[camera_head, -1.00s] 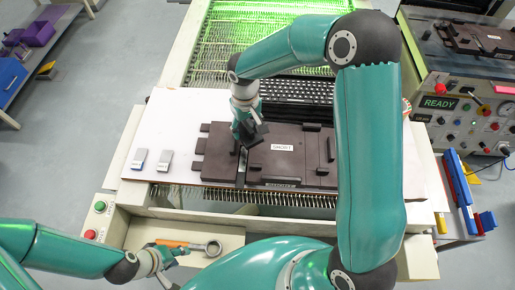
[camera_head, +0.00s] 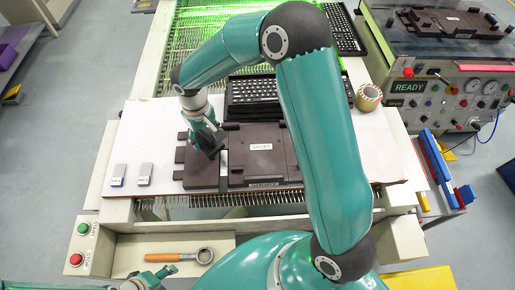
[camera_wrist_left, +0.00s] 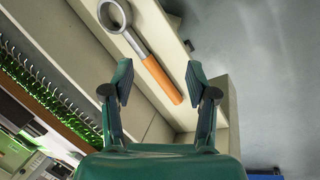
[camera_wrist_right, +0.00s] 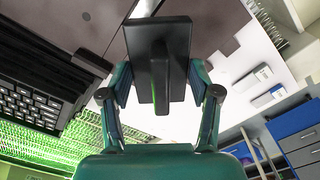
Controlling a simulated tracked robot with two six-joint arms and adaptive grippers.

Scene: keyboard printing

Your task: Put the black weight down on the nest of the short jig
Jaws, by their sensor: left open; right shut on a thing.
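The short jig (camera_head: 277,164) is a dark brown plate with a "SHORT" label, lying on the white board. My right gripper (camera_head: 208,143) is over the jig's left part. In the right wrist view, my right gripper (camera_wrist_right: 160,90) is shut on the black weight (camera_wrist_right: 176,45), a black rectangular plate with a raised grip between the fingers. The weight hides the jig (camera_wrist_right: 215,30) beneath it, so I cannot tell whether they touch. My left gripper (camera_head: 150,281) is low at the left. In the left wrist view, my left gripper (camera_wrist_left: 160,85) is open and empty.
An orange-handled ring tool (camera_head: 178,256) lies in the front tray. A black keyboard (camera_head: 252,97) lies behind the jig. A tape roll (camera_head: 369,97) is at the right.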

